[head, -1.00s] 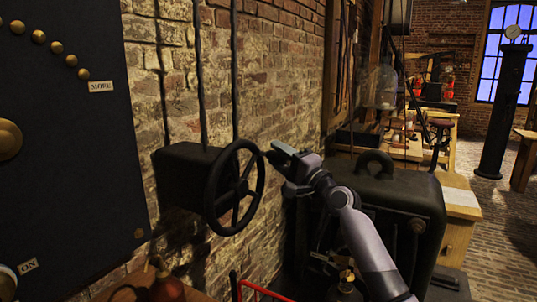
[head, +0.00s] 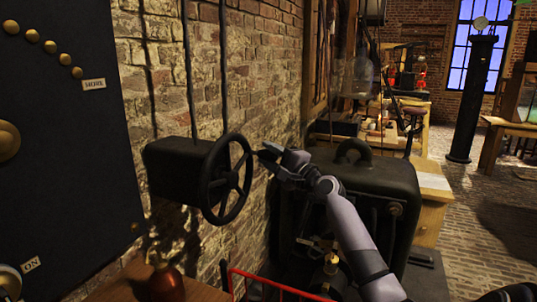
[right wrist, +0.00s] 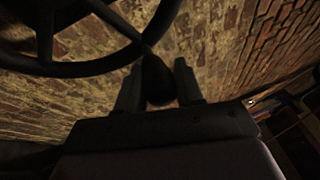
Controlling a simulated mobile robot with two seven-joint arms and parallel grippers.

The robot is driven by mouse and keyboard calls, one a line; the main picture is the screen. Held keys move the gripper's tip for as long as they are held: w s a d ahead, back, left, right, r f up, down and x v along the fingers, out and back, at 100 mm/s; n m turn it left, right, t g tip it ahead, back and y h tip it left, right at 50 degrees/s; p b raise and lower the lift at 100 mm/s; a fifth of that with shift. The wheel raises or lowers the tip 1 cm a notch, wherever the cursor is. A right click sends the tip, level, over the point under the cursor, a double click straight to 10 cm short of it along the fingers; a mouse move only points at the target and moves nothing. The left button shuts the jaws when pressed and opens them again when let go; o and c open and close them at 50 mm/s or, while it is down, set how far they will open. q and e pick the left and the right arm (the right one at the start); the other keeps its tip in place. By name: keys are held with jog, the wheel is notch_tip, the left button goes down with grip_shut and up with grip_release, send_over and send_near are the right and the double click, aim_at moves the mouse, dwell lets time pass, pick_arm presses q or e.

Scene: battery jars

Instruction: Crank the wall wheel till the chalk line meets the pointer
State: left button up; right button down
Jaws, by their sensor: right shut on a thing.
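The dark wall wheel (head: 229,181) has a round rim and spokes and stands out from a black box (head: 177,169) on the brick wall. My right gripper (head: 266,156) is at the upper right of its rim. In the right wrist view, my right gripper (right wrist: 157,68) is shut on a dark rounded handle (right wrist: 157,84) beside the rim and spokes of the wheel (right wrist: 90,62). I cannot make out a chalk line or a pointer. My left gripper is out of view.
A big black cabinet (head: 375,195) with a handle on top stands right of the wheel, behind my right arm. A dark panel (head: 65,140) with brass studs is at the left. Below the wheel are a wooden top (head: 115,287) and a red rail (head: 280,287).

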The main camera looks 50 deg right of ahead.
jog(key=shift+a+f, duration=0.1)
jog(key=shift+f, duration=0.25)
jog(key=c, duration=0.8)
grip_release()
jog(key=shift+o, duration=0.3)
jog(key=shift+r, duration=0.1)
jog(key=shift+s+f+b, duration=0.2)
jog(key=shift+s, duration=0.95)
jog(key=shift+s+f+b, duration=0.15)
jog(key=shift+s+f, duration=0.05)
jog(key=shift+s, duration=1)
jog(key=shift+s+f+b, duration=0.2)
jog(key=shift+s, duration=0.95)
